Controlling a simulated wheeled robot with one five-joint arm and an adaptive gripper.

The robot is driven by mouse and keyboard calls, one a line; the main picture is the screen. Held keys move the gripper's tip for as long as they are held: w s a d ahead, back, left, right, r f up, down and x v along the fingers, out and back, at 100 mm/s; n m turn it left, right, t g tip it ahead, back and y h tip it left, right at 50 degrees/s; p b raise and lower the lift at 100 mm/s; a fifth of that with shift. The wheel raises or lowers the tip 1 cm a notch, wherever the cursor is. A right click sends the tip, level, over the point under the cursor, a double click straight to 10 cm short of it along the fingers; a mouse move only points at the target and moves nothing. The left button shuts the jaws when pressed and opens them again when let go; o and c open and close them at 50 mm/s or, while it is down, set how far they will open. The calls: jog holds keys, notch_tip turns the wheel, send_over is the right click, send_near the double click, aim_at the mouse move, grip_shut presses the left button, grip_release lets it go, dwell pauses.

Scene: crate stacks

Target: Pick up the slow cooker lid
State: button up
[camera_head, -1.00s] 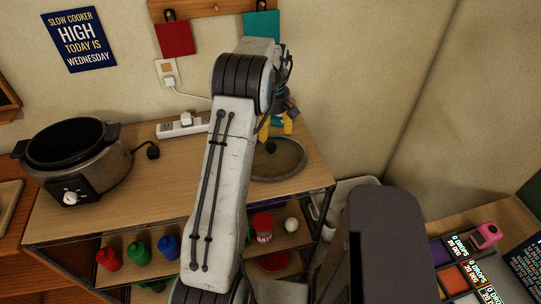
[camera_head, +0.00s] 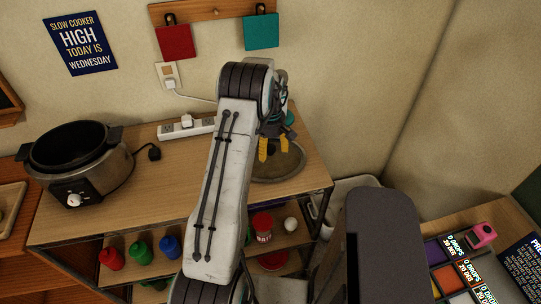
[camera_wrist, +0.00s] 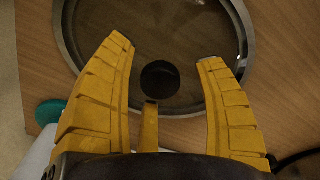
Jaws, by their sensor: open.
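The slow cooker lid (camera_head: 285,170) is a round glass lid with a metal rim, lying flat on the right end of the wooden shelf top. In the wrist view the lid (camera_wrist: 215,20) fills the upper middle, with its dark round knob (camera_wrist: 160,78) near its centre. My gripper (camera_head: 274,153) has yellow fingers and is over the lid. In the wrist view my gripper (camera_wrist: 170,58) is open, with one finger on each side of the knob and gaps on both sides. The slow cooker (camera_head: 95,180) stands without a lid at the left end of the top.
Red, green and blue bottles (camera_head: 141,252) stand on the shelf below.

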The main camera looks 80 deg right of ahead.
jog(key=shift+f, duration=0.1)
jog(key=shift+c, duration=0.2)
grip_shut()
dwell(0.5)
